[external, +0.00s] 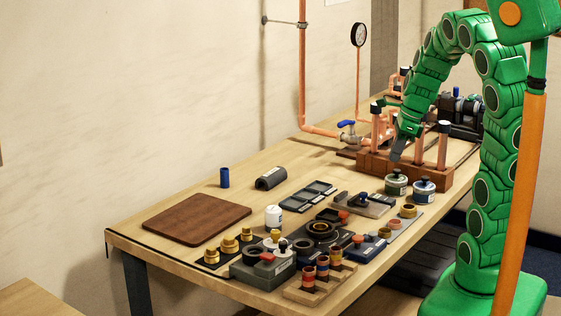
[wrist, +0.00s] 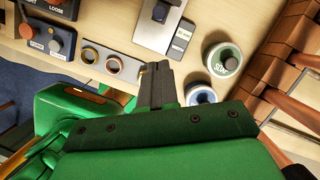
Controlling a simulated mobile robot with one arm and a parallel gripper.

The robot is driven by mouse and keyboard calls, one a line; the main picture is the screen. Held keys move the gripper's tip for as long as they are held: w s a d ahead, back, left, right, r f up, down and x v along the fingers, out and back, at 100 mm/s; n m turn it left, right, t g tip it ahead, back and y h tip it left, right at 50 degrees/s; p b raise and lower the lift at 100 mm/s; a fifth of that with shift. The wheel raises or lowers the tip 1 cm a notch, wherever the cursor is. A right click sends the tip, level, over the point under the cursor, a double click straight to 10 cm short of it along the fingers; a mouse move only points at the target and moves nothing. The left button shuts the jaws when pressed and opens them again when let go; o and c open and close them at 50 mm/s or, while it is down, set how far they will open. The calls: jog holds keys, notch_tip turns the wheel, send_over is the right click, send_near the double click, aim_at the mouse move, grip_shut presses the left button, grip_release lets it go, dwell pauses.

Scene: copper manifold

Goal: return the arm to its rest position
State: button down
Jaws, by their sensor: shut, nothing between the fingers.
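My green arm (external: 489,130) rises from its base at the right and arches over, with its end pointing down at the table. My gripper (external: 397,150) is shut and empty, beside the wooden block that holds copper pipes. In the wrist view the dark shut fingers (wrist: 158,80) are above the table, near two round tins. The fingertips partly overlap the block in the external view, and I cannot tell whether they touch it.
The wooden block (external: 420,172) carries upright copper pipes. Two tins (external: 397,184) stand in front of it. Trays, fittings and a brown board (external: 197,219) cover the table (external: 140,240). A copper pipe (external: 303,70) runs up the wall. An orange post (external: 520,200) stands in the foreground.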

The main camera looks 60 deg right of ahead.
jog(key=s+a+r+n+g+y, duration=0.1)
jog(key=s+a+n, duration=0.3)
jog(key=a+n, duration=0.5)
jog(key=s+a+r+n+g, duration=0.1)
jog(key=s+a+n, duration=0.4)
jog(key=n, duration=0.5)
jog(key=s+a+n+g+h, duration=0.3)
jog(key=s+n, duration=0.8)
jog(key=w+d+r+n+t+y, duration=0.15)
jog(key=w+d+n+y, duration=0.35)
jog(key=w+n, duration=0.9)
jog(key=w+d+f+n+t+y, duration=0.1)
jog(key=w+d+f+n+t, duration=0.2)
jog(key=d, duration=0.6)
jog(key=w+d+f+n, duration=0.25)
jog(key=d+n, duration=0.25)
jog(key=d, duration=0.4)
send_near(366, 204)
jog(key=s+f, duration=0.2)
jog(key=f, duration=0.1)
jog(key=shift+s+f, duration=0.1)
jog(key=shift+s, duration=0.25)
jog(key=shift+w+a, duration=0.4)
jog(key=shift+w, duration=0.4)
jog(key=shift+w+a+f, duration=0.1)
jog(key=shift+w+a, duration=0.15)
jog(key=shift+w, duration=0.25)
jog(key=shift+w+a+f, duration=0.15)
jog(key=shift+w+a, duration=0.1)
jog(key=shift+w, duration=0.2)
